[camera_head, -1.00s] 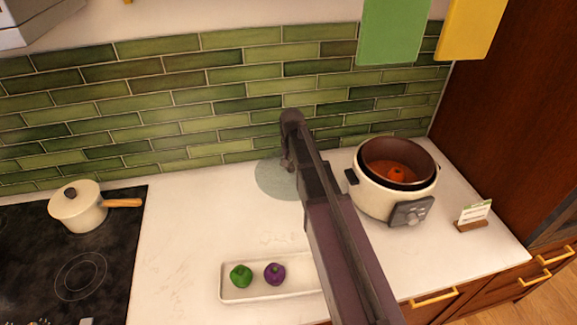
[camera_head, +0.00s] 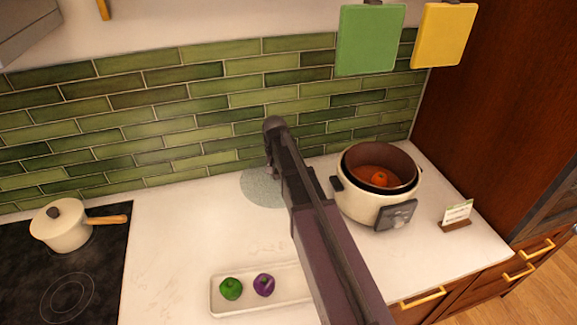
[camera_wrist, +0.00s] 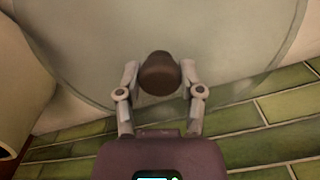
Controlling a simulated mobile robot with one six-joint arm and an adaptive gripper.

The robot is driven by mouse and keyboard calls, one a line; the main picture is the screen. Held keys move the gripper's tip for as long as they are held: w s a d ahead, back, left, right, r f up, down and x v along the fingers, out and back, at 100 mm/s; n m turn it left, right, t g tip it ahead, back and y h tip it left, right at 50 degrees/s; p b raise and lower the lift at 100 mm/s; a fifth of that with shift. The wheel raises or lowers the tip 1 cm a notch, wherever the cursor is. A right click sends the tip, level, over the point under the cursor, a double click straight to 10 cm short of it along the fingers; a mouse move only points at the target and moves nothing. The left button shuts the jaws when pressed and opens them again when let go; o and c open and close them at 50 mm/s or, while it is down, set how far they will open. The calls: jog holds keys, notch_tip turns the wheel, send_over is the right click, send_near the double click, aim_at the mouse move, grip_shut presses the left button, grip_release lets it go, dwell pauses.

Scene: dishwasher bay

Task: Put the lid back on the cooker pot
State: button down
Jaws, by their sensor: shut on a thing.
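The lid (camera_wrist: 80,50) is a pale, see-through glass disc with a dark brown knob (camera_wrist: 160,75). My gripper (camera_wrist: 158,73) is shut on the knob, one finger on each side. In the head view the lid (camera_head: 258,190) shows by the backsplash, left of the pot, partly hidden by my arm. I cannot tell whether it touches the counter. The cooker pot (camera_head: 368,206) is cream with a dark inner bowl and stands open at the right of the counter. In the wrist view part of a cream body (camera_wrist: 14,100) shows at the left edge.
A white tray (camera_head: 217,305) with a green and a purple vegetable lies at the front. A cream saucepan (camera_head: 62,232) stands on the black hob at the left. A small card stand (camera_head: 457,215) is right of the pot. Green and yellow boards (camera_head: 369,40) hang above.

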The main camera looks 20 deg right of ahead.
jog(key=shift+f+b, duration=0.9)
jog(key=shift+f, duration=0.1)
